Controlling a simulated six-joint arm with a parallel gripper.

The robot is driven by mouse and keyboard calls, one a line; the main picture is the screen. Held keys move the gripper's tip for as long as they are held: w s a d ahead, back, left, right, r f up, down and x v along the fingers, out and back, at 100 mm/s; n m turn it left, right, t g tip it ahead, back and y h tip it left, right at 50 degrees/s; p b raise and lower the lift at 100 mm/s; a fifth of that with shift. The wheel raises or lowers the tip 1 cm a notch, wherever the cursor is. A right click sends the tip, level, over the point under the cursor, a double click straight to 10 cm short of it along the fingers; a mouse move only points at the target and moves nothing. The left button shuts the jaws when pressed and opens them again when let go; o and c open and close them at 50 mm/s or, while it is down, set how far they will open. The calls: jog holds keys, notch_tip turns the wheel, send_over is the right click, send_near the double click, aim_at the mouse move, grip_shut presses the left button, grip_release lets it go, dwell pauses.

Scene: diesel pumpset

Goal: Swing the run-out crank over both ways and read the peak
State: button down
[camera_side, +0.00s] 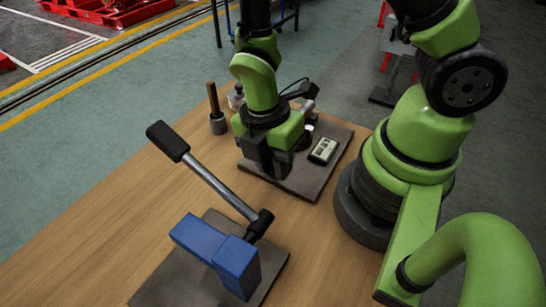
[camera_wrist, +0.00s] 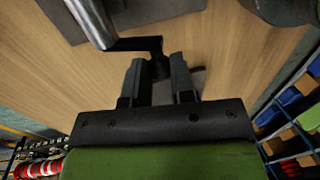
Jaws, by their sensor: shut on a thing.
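My gripper (camera_side: 270,165) points down over a dark base plate (camera_side: 313,183) in the side view. In the wrist view its jaws (camera_wrist: 157,65) are shut on the dark grip of the run-out crank (camera_wrist: 136,43). The black crank arm runs left from there to a metal cylinder (camera_wrist: 92,20). In the side view my gripper and wrist hide the crank and most of the fixture. A small readout (camera_side: 323,150) with a pale display lies on the plate, right of my gripper; its digits are too small to read.
A blue vice (camera_side: 215,250) on a grey plate stands at the front, its long black-gripped lever (camera_side: 215,187) slanting up to the left. A wooden-handled tool (camera_side: 214,105) stands upright behind, left of my gripper. The wooden tabletop (camera_side: 110,215) is clear at left.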

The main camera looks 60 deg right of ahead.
jog(key=c, duration=1)
grip_release()
jog(key=r, duration=0.3)
jog(key=w+r, duration=0.1)
jog(key=r, duration=0.5)
jog(key=shift+w+r, duration=0.35)
jog(key=shift+r, duration=0.05)
